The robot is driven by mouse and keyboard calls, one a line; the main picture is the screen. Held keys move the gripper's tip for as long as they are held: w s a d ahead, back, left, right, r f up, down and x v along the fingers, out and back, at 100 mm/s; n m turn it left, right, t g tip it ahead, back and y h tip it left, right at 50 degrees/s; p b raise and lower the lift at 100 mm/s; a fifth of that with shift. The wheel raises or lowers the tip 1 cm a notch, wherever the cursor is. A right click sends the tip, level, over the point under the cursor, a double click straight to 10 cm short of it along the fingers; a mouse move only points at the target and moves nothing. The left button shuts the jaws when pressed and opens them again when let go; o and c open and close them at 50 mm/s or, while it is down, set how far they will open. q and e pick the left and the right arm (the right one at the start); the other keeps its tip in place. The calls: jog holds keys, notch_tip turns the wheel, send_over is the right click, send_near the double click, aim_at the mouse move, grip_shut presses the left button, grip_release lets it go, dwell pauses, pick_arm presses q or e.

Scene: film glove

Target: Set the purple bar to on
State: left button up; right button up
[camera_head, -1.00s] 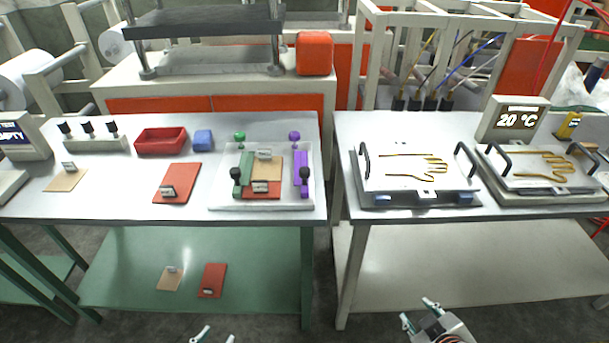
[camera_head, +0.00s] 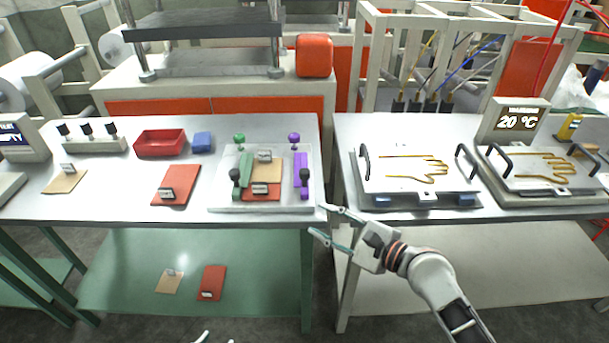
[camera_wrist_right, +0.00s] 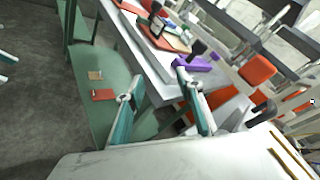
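The purple bar (camera_head: 300,168) lies upright in the picture on the right side of a pale tray (camera_head: 219,199) on the left table. A black knob (camera_head: 305,178) sits near its front end, and a purple knob (camera_head: 294,138) stands behind it. The bar also shows in the right wrist view (camera_wrist_right: 192,64). My right gripper (camera_head: 317,219) is open and empty, fingers apart, just right of and in front of the tray, near the table's front corner. My left gripper (camera_head: 215,338) shows only its fingertips at the bottom edge, apart.
A green bar (camera_head: 244,165) with another black knob, and tan and red pieces (camera_head: 262,194), lie in the tray. A gap separates the two tables. Plates with glove outlines (camera_head: 418,173) and black handles stand on the right table, below a 20 °C display (camera_head: 516,121).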

aim_at(305, 175)
jog(key=w+r+m, duration=0.1)
jog(key=m, duration=0.1)
jog(key=w+r+m+t, duration=0.1)
jog(key=w+m, duration=0.1)
jog(key=m, duration=0.1)
jog(key=w+r+m+y, duration=0.1)
jog(key=w+r+m, duration=0.1)
jog(key=m, duration=0.1)
jog(key=shift+d+r+t, duration=0.1)
jog(key=shift+d+t, duration=0.2)
jog(key=shift+w+r+m, duration=0.25)
jog(key=shift+w+m, duration=0.3)
jog(key=shift+m, duration=0.05)
jog(key=x, duration=0.7)
jog(key=shift+w+a+r+b, duration=0.1)
jog(key=shift+w+a+b, duration=0.05)
jog(key=shift+b, duration=0.15)
jog(key=shift+c, duration=0.4)
